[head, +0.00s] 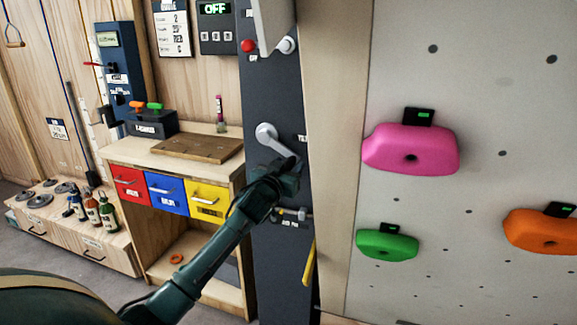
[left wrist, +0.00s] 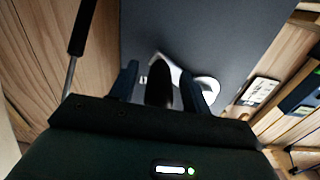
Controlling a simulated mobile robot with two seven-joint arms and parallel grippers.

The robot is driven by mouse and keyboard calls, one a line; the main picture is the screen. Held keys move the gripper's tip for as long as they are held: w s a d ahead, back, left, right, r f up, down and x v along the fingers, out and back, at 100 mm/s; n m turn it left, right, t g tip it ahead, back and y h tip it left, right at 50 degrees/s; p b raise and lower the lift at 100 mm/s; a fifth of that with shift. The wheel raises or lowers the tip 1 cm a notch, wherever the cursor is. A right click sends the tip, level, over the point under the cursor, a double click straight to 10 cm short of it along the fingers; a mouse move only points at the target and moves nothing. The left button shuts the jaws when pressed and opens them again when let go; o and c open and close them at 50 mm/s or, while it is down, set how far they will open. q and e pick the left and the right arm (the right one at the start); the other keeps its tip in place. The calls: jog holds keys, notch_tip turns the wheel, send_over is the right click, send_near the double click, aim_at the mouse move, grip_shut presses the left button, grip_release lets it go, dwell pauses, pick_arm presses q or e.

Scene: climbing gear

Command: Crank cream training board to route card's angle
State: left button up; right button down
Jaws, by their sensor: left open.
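The cream training board (head: 480,90) stands at the right with pink, green and orange holds. A dark grey post (head: 278,95) beside it carries a crank with a pale arm (head: 270,137). The crank arm also shows in the left wrist view (left wrist: 208,86). My left gripper (head: 290,178) is at the crank's lower right end and hides its grip. In the left wrist view its open fingers (left wrist: 160,88) stand on either side of a dark crank grip. A card (head: 172,28), probably the route card, hangs on the back wall; its text is too small to read surely. My right gripper is out of view.
A display (head: 216,28) reads OFF. A red button (head: 248,46) and a pale knob (head: 286,45) sit higher on the post. A yellow handle (head: 309,264) hangs low beside it. A cabinet with red, blue and yellow drawers (head: 165,193) stands left of the post.

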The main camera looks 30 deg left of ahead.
pick_arm(q)
jog(key=shift+w, duration=0.5)
grip_shut()
dwell(0.3)
